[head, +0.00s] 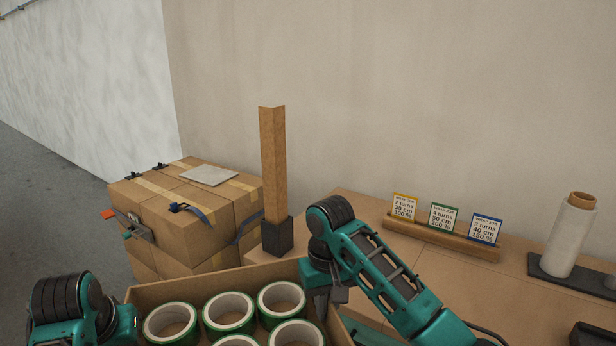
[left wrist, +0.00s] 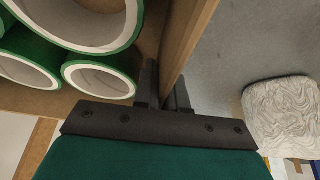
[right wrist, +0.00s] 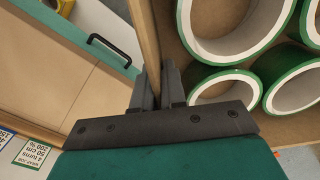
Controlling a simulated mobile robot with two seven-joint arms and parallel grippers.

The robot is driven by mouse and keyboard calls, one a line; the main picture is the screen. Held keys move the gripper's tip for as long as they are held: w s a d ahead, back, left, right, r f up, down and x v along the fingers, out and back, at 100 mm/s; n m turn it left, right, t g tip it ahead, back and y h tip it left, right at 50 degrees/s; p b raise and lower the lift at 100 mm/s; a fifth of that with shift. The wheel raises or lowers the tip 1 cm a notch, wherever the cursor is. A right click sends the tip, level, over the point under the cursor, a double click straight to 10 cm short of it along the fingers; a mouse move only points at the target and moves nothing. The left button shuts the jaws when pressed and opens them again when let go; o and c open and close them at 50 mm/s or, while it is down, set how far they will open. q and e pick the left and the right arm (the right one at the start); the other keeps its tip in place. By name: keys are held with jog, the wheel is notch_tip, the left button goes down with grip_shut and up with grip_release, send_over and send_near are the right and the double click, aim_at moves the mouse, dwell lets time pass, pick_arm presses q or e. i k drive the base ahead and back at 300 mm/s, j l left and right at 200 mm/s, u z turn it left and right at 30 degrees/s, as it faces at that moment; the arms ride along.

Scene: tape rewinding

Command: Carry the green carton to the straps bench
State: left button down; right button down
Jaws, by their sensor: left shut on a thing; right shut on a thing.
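The carton (head: 205,284) is an open brown box with several green-edged tape rolls (head: 228,312) standing in it. It is at the bottom of the head view, its near side cut off. My right gripper (head: 322,300) is shut on the carton's right wall; the right wrist view shows its fingers (right wrist: 157,85) on either side of that wall. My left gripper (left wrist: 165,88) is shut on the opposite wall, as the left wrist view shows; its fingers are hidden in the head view. A stack of strapped boxes (head: 190,215) with blue straps and buckles stands beyond the carton.
A brown bench top (head: 450,280) at right bears a wooden holder (head: 440,238) with three cards and a film roll (head: 570,235). A brown post (head: 273,165) in a dark base stands behind the carton. Grey floor (head: 50,200) is open at far left. A pale wrapped bundle (left wrist: 284,117) shows in the left wrist view.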

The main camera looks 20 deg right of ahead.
aim_at(425, 286)
jog(key=i+z, duration=0.15)
jog(key=z, duration=0.3)
jog(key=i+z, duration=0.1)
jog(key=z, duration=0.35)
jog(key=i+j+z, duration=0.15)
jog(key=z, duration=0.3)
jog(key=i+j+z, duration=0.2)
jog(key=i+z, duration=0.2)
jog(key=i+j, duration=0.15)
jog(key=i, duration=0.15)
